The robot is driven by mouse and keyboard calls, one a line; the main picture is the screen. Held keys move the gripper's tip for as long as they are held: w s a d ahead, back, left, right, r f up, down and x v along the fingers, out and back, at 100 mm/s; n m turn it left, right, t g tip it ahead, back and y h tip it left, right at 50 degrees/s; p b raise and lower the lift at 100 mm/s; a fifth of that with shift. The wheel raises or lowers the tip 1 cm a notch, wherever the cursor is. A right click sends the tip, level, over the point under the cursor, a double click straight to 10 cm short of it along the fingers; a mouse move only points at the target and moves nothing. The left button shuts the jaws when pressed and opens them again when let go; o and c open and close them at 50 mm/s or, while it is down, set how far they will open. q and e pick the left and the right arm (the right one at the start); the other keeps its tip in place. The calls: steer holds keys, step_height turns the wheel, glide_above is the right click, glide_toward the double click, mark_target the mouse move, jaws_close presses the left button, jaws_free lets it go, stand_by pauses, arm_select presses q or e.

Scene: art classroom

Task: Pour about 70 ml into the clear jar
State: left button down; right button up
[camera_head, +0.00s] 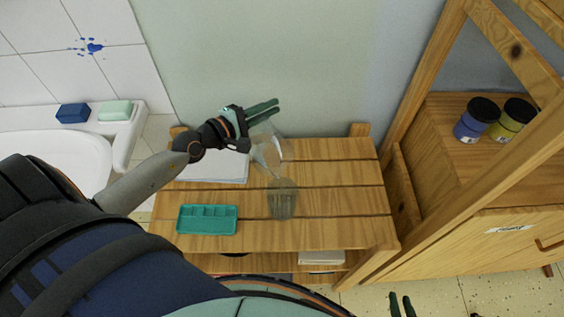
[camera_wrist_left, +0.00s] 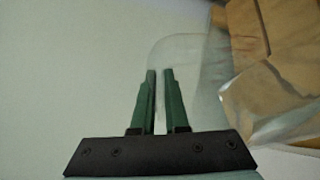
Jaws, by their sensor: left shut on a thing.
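My left gripper (camera_head: 264,109) is shut on a clear vessel (camera_head: 267,152), which hangs tilted above the slatted wooden table (camera_head: 337,232). In the left wrist view the gripper's two green fingers (camera_wrist_left: 160,100) are close together, and the see-through vessel (camera_wrist_left: 240,98) lies behind and to the right of them. The clear jar (camera_head: 282,199) stands on the table just below and slightly right of the vessel. I cannot make out the liquid level in either. My right gripper (camera_head: 401,305) shows only its fingertips at the bottom edge, apart and empty, over the floor.
A teal compartment tray (camera_head: 208,231) sits left of the jar. White paper (camera_head: 232,173) lies at the back left. A wooden shelf at right holds a blue-labelled jar (camera_head: 470,128) and a yellow-labelled jar (camera_head: 509,126). A sink (camera_head: 62,150) is at left. The table's right side is clear.

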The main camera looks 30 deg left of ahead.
arm_select(q)
steer(key=shift+s+d+r+m+p, duration=0.3)
steer(key=shift+d+r+p, duration=0.1)
steer(key=shift+r, duration=0.1)
arm_select(e)
steer(key=shift+r, duration=0.35)
stand_by(0.7)
